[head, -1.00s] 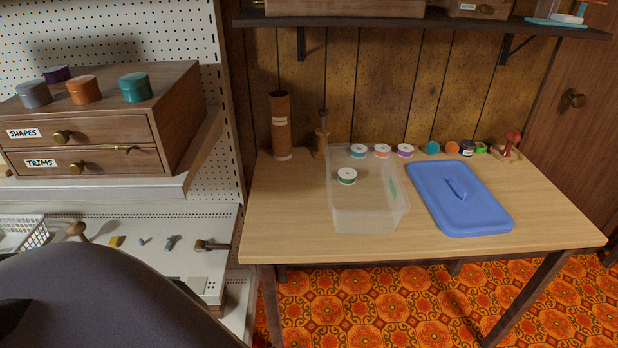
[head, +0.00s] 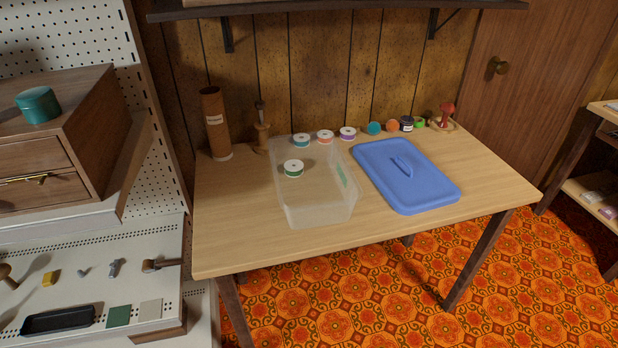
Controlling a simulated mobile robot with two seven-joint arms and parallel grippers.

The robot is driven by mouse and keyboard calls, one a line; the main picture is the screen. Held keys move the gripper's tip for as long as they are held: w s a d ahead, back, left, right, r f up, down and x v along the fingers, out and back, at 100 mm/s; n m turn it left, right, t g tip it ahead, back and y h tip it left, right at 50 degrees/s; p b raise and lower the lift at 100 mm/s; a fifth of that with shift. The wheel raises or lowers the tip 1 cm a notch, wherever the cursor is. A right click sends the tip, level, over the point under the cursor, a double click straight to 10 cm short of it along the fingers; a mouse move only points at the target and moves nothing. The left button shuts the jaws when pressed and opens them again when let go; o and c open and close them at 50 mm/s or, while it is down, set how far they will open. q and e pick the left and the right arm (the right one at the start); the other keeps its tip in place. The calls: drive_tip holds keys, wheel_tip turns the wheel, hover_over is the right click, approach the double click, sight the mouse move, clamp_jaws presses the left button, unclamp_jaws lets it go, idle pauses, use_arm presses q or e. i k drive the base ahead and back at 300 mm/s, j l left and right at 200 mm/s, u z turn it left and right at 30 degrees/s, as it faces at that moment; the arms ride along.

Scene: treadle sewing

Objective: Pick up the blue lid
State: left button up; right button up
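The blue lid (head: 418,186) lies flat on the wooden table (head: 237,245), right of centre in the head view. A raised blue handle (head: 402,167) stands up in its middle. Neither of my grippers shows in the head view.
Several spools and small jars, including a teal one (head: 373,128), line the table's back, with a red pincushion-like item (head: 446,113). A brown tube (head: 214,124) stands back left. The table's front strip is clear. A pegboard shelf unit (head: 150,230) stands left.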

sight(411, 182)
drive_tip(key=i+l, duration=0.1)
drive_tip(key=l, duration=0.35)
drive_tip(key=i+l, duration=0.15)
drive_tip(key=l, duration=0.3)
drive_tip(key=i+l, duration=0.1)
drive_tip(key=l, duration=0.35)
drive_tip(key=i+l, duration=0.15)
drive_tip(key=l, duration=0.25)
